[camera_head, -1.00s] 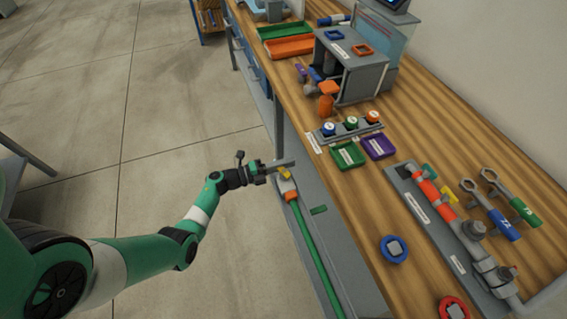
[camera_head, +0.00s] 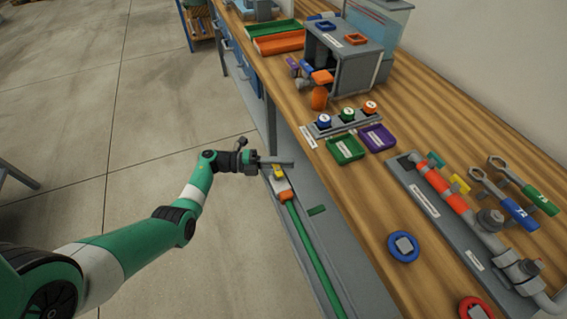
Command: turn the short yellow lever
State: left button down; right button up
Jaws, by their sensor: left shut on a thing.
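A small yellow lever (camera_head: 278,171) shows low beside the bench front, on a pale valve body (camera_head: 281,186) above an orange fitting (camera_head: 287,197) and a green hose (camera_head: 314,255). My left gripper (camera_head: 279,163) reaches it from the left and is shut on it; the grey fingers cover its upper part. My right gripper is not in view.
The wooden bench (camera_head: 365,205) runs just right of my left gripper. On it are a green tray (camera_head: 344,150), a purple tray (camera_head: 378,138), a row of coloured knobs (camera_head: 347,116) and a blue ring (camera_head: 403,247).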

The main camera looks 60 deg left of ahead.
pick_arm(q)
jog(key=c, duration=0.9)
grip_release()
jog(key=shift+w, duration=0.1)
jog(key=v, duration=1.1)
jog(key=shift+s+p, duration=0.3)
jog(key=shift+p, duration=0.15)
jog(key=shift+a, duration=0.1)
